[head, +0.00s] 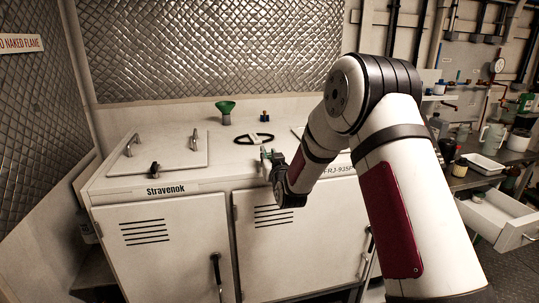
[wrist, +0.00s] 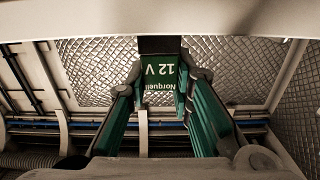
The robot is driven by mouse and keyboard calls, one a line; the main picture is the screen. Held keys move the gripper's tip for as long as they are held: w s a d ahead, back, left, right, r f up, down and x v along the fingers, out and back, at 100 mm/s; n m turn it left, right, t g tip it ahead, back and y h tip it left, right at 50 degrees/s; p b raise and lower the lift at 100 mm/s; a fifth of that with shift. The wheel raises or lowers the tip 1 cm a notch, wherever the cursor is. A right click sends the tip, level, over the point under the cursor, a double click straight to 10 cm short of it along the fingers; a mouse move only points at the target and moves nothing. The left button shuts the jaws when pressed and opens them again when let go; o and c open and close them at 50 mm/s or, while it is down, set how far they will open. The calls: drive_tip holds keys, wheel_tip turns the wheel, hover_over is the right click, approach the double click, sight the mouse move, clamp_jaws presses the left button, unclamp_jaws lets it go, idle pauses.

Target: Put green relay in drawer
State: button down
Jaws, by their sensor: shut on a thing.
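The green relay (wrist: 160,76), with white "Norquell 12 V" lettering and a dark top, is between the two green-padded fingers of my gripper (wrist: 161,90) in the wrist view. The fingers are shut on its sides. In the head view my gripper (head: 268,160) is above the front edge of the white chiller top, and the relay is too small there to make out clearly. The white drawer (head: 517,236) stands pulled open under the bench at the far right, well away from my gripper. Its inside shows only partly.
The bench at right holds a white tray (head: 481,163), a jug (head: 491,136) and bottles.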

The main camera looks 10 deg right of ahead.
drive_tip(key=shift+f, duration=0.15)
drive_tip(key=c, duration=1.4)
unclamp_jaws()
